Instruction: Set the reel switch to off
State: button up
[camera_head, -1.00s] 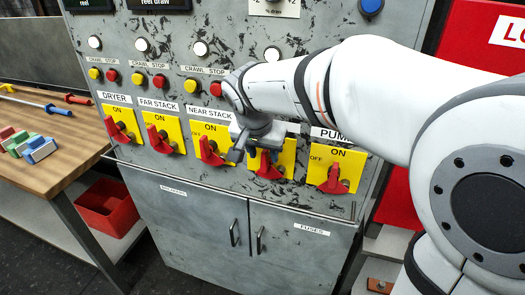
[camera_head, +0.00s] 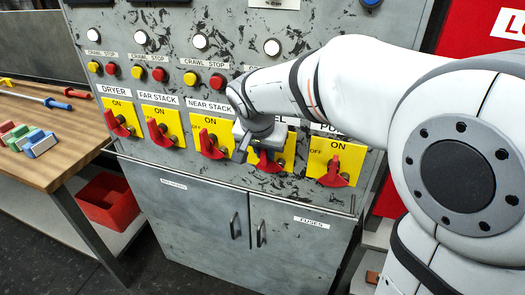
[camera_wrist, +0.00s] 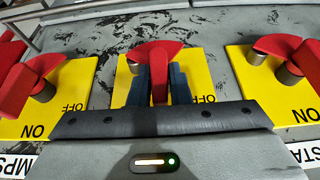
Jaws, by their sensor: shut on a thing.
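The reel switch (camera_head: 268,167) is a red lever on a yellow plate, fourth from the left in the head view. Its label is mostly covered by my arm. In the wrist view, the red lever (camera_wrist: 158,58) stands between two dark blue fingers, its wide curved end beyond them. My gripper (camera_wrist: 159,85) is shut on this lever; it also shows in the head view (camera_head: 257,150). The lever lies straight along the plate, its narrow end towards my gripper's body. The plate's OFF mark is partly visible to the right in the wrist view; its ON mark is hidden.
The near stack switch (camera_head: 210,145) is close on the left and the pumps switch (camera_head: 334,174) on the right. Far stack and dryer switches are further left. Cabinet doors with handles (camera_head: 234,226) are below. A wooden table (camera_head: 60,165) stands at the left.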

jog(key=shift+a, duration=0.1)
grip_shut()
jog(key=n+g+h+p, duration=0.1)
jog(key=h, duration=0.3)
jog(key=a+f+n+g+h+p, duration=0.1)
jog(key=h, duration=0.3)
jog(key=a+n+g+h+p, duration=0.1)
jog(key=h, duration=0.3)
jog(key=shift+w+a+f+h, duration=0.1)
jog(key=shift+w+f+h, duration=0.2)
jog(key=shift+w+h, duration=0.1)
jog(key=shift+f+n+h, duration=0.2)
jog(key=shift+n+h, duration=0.15)
jog(key=shift+h, duration=0.5)
jog(key=shift+f+n+h, duration=0.15)
jog(key=shift+n+h, duration=0.2)
jog(key=shift+h, duration=0.5)
jog(key=o, duration=0.8)
grip_release()
